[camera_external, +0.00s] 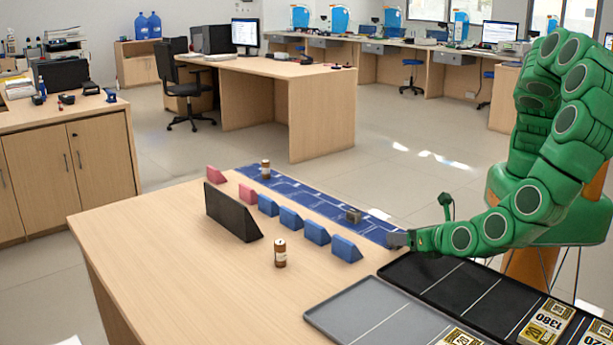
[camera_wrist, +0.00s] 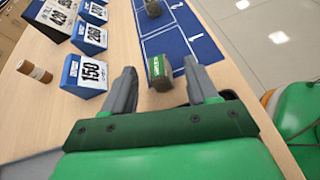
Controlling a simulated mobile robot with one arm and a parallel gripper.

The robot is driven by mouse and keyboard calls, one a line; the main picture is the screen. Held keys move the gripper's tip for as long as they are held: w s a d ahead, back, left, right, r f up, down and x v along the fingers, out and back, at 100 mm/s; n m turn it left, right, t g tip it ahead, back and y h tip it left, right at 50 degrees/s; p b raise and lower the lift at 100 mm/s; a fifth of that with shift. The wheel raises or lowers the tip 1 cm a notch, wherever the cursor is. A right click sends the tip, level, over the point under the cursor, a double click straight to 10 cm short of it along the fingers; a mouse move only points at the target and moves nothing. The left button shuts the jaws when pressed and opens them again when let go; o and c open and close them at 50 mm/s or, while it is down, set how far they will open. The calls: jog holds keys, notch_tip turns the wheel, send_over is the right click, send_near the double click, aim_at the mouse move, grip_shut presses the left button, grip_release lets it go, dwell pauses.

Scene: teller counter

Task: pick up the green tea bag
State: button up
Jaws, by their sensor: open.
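The green tea bag (camera_wrist: 160,73) shows in the wrist view as a small dark packet with a green front and pale lettering. It stands at the near edge of the blue mat (camera_wrist: 196,48), by the "1" marking. My gripper (camera_wrist: 161,68) is open, with one finger on each side of the tea bag in the picture. I cannot tell whether either finger touches it. In the external view my gripper (camera_external: 398,240) is low at the mat's near end, and I cannot make out the tea bag there.
A dark grey item (camera_external: 354,215) lies farther along the mat. Blue number blocks (camera_external: 345,249) line the mat's left side. A brown bottle (camera_external: 280,252) stands on the wooden counter, another (camera_external: 266,170) on the mat's far end. A black tray (camera_external: 435,272) lies nearby.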

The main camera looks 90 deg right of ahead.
jog(key=shift+x, duration=1.15)
grip_shut()
jog(key=shift+r, duration=0.1)
